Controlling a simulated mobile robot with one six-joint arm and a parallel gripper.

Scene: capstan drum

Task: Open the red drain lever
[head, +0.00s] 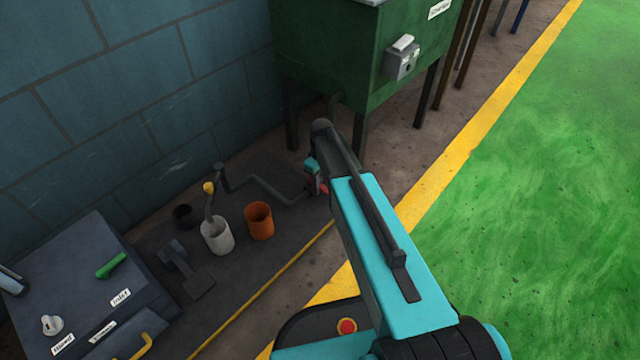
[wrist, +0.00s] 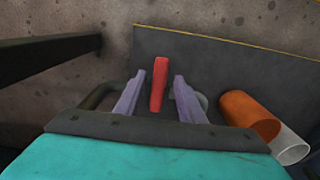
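The red drain lever (wrist: 158,84) shows in the wrist view, between the two fingers of my gripper (wrist: 158,92). The fingers are apart, with a gap on each side of the lever, so the gripper is open around it. In the head view only a small red bit of the lever (head: 323,189) shows beside the end of my arm, under the green tank (head: 330,60). My arm hides most of the lever and the gripper there. The pipe end that the lever sits on is mostly hidden.
An orange cup (head: 259,222) and a white cup (head: 217,237) with a yellow-knobbed tool stand left of the gripper on the dark mat (head: 160,235). A bent pipe or crank (head: 265,188) lies behind them. Tank legs (head: 361,133) stand close to my arm. Green floor at right is clear.

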